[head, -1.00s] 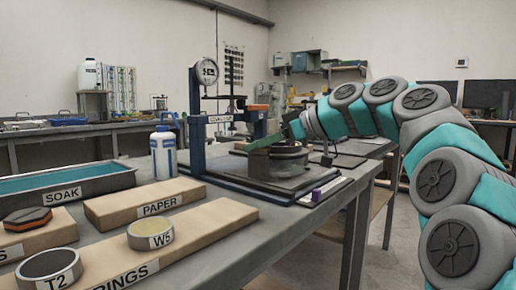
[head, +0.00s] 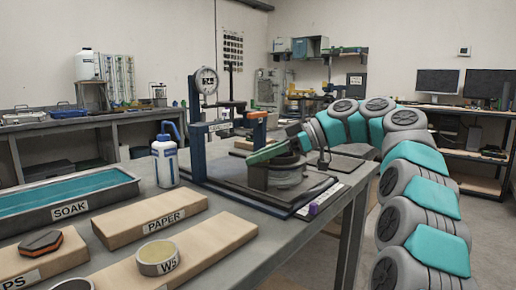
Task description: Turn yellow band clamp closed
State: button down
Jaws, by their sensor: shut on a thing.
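A round grey metal fixture (head: 286,173) stands on the dark base plate of the bench press. A long green handle (head: 266,154) lies across its top, tilted slightly up to the right. My gripper (head: 293,141) comes in from the right and is shut at the right end of the green handle. The fingertips are small and partly hidden there. I cannot make out a yellow band on the fixture.
A press frame with a dial (head: 206,80) stands just left of the fixture. The bench's right edge lies near the fixture.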

jog(key=shift+n+g+p, duration=0.6)
jog(key=shift+g+p, duration=0.1)
jog(key=shift+p, duration=0.35)
jog(key=c, duration=1.1)
grip_release()
